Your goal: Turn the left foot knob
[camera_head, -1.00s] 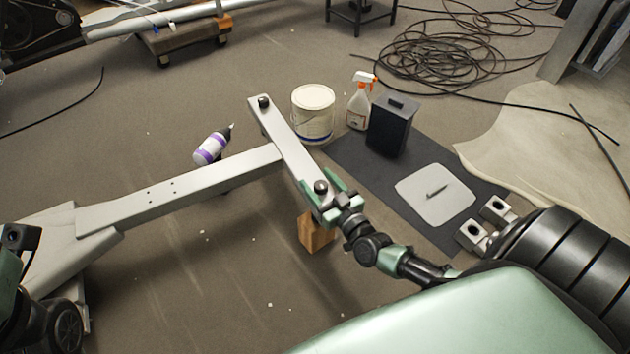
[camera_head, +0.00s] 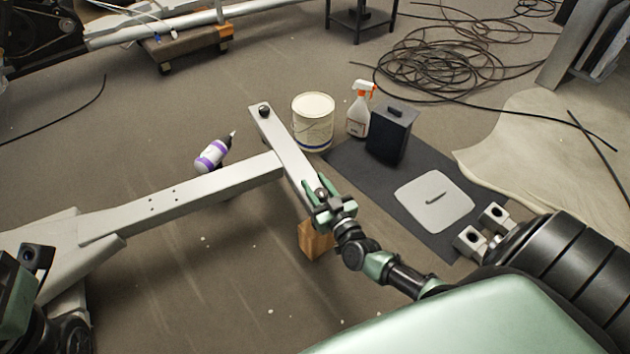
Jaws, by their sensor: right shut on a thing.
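A grey foot crossbar (camera_head: 285,147) lies at the end of a long grey beam (camera_head: 180,195). It has a black knob (camera_head: 264,110) at its far end and another black knob (camera_head: 322,191) at its near end. My right gripper (camera_head: 320,189) is at the near end, with its green fingers shut on the near knob, which they partly hide. A wooden block (camera_head: 314,242) stands under the near end of the crossbar. Part of my left arm shows at the lower left edge, but its fingers are not visible.
A white bucket (camera_head: 313,122), a spray bottle (camera_head: 359,110) and a black bin (camera_head: 390,135) stand right of the crossbar. A purple-banded bottle (camera_head: 212,156) lies beside the beam. A dark mat (camera_head: 350,164) holds a pale plate (camera_head: 434,200). Coiled cable (camera_head: 430,60) lies farther back.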

